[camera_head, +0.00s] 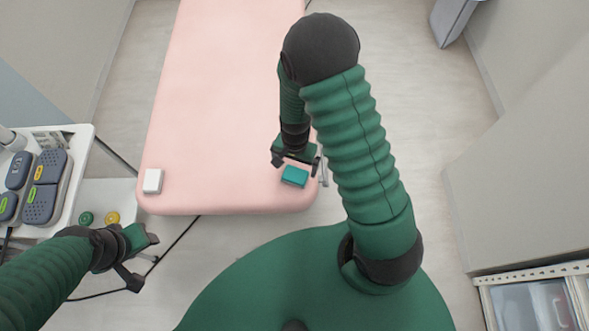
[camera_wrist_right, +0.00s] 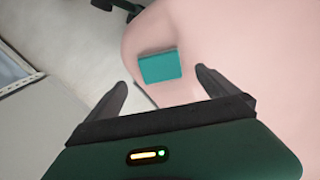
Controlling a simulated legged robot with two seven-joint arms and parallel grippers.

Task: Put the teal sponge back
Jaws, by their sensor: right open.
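The teal sponge (camera_head: 294,176) lies on the pink treatment table (camera_head: 225,90), near its front right corner. My right gripper (camera_head: 296,162) is open just behind and above the sponge in the head view. In the right wrist view the sponge (camera_wrist_right: 160,66) shows beyond the fingers of my right gripper (camera_wrist_right: 160,90), between their lines and apart from both. My left gripper (camera_head: 143,262) is open and empty in front of the table, at the lower left, away from the sponge.
A white block (camera_head: 152,181) lies on the table's front left corner. A white cart (camera_head: 72,140) at the left holds grey devices. Green (camera_head: 86,218) and yellow (camera_head: 112,217) round items sit on its lower shelf. A cabinet with bins (camera_head: 530,300) stands lower right.

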